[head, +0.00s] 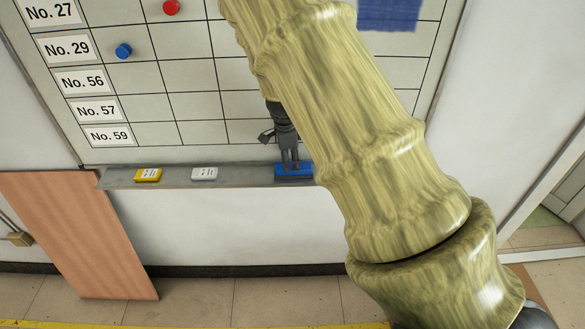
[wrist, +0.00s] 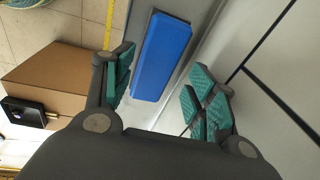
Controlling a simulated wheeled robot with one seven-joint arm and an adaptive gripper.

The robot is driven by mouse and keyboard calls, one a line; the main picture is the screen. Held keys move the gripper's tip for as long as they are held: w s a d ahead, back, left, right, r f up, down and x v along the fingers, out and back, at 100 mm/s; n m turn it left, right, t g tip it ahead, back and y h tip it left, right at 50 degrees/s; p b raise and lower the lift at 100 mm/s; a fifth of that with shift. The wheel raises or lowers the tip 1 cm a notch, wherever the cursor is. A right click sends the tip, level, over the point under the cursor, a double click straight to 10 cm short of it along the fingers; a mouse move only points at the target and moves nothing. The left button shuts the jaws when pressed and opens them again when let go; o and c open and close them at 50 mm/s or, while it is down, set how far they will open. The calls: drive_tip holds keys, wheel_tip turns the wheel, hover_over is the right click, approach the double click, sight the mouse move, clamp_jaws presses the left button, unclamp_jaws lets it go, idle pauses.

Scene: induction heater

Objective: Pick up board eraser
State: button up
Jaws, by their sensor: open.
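The board eraser (head: 294,169) is a blue block with a dark grey edge. It lies on the grey ledge (head: 240,177) under the whiteboard, at the ledge's right part in the head view. In the wrist view the blue eraser (wrist: 162,55) shows between and beyond my two fingers. My gripper (head: 290,165) is above the eraser in the head view, its fingers pointing down. In the wrist view my gripper (wrist: 160,92) is open with green finger pads spread apart, and nothing is held. The head view does not show clearly whether the fingers touch the eraser.
A yellow box (head: 148,175) and a white box (head: 204,174) lie left on the ledge. The whiteboard (head: 200,103) rises behind, with a red magnet (head: 171,7) and a blue magnet (head: 123,51). A brown panel (head: 78,232) stands at lower left. My arm hides the ledge's right end.

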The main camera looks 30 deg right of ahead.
sight(306, 171)
drive_tip(key=shift+s+p, duration=0.35)
drive_tip(key=shift+w+d+f+p, duration=0.15)
drive_tip(key=shift+f+p, duration=0.25)
drive_tip(key=shift+f, duration=0.4)
drive_tip(key=shift+s+d+f+p, duration=0.1)
drive_tip(key=shift+d+f+p, duration=0.1)
drive_tip(key=shift+f+p, duration=0.4)
drive_tip(key=shift+w+d+f+p, duration=0.1)
drive_tip(key=shift+d+f+p, duration=0.1)
drive_tip(key=shift+f, duration=0.75)
drive_tip(key=shift+f, duration=0.1)
drive_tip(key=c, duration=0.8)
